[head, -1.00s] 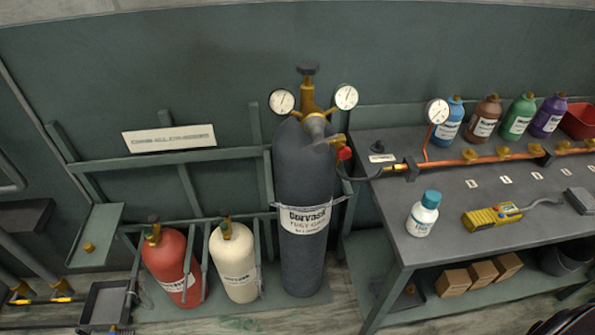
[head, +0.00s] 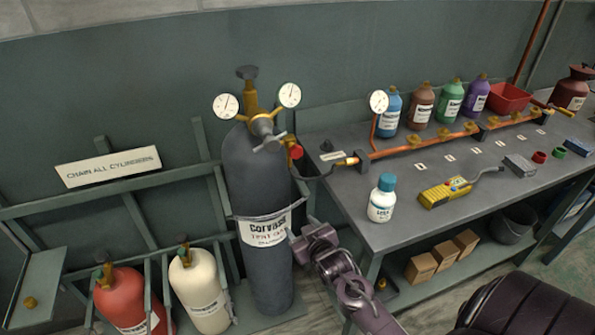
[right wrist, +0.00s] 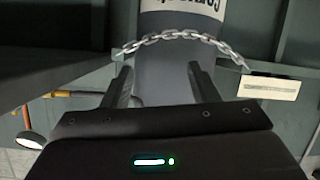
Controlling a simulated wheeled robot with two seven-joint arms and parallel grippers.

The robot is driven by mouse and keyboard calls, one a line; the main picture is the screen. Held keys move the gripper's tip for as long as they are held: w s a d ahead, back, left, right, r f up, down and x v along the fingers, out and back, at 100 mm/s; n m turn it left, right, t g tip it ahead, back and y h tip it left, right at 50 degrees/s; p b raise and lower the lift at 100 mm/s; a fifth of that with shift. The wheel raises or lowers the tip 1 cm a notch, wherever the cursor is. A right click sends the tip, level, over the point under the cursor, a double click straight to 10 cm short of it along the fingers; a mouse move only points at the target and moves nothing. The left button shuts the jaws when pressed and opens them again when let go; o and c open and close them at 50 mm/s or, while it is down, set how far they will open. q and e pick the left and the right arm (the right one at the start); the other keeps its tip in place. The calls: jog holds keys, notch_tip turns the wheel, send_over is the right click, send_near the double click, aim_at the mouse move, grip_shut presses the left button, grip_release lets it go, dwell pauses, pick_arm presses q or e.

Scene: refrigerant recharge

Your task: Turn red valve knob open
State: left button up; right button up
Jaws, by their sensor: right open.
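The red valve knob (head: 296,152) sits on the right side of the brass valve assembly (head: 264,127), on top of the tall dark grey gas cylinder (head: 257,185). My right gripper (head: 302,241) is beside the cylinder's right side, near its label and well below the knob, apart from it. In the right wrist view my right gripper (right wrist: 162,82) is open and empty, with the cylinder (right wrist: 178,45) beyond its fingers. I cannot make out the red knob in that view. My left gripper is not in view.
A chain (right wrist: 185,38) runs across the cylinder. Two gauges (head: 289,95) flank the valve top. A workbench (head: 410,200) with a copper pipe (head: 415,146), bottles and a yellow meter (head: 445,192) stands at right. Red (head: 127,300) and cream (head: 197,285) cylinders stand at left.

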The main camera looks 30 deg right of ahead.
aim_at(297, 153)
notch_tip(297, 153, up, 18)
jog(key=d+t+h+b, duration=0.1)
jog(key=d+t+h, duration=0.1)
jog(key=t, duration=0.2)
jog(key=p+x, duration=0.1)
jog(key=x, duration=0.6)
jog(key=shift+w+f+p, duration=0.1)
jog(key=shift+w+p, duration=0.25)
jog(key=c, duration=1)
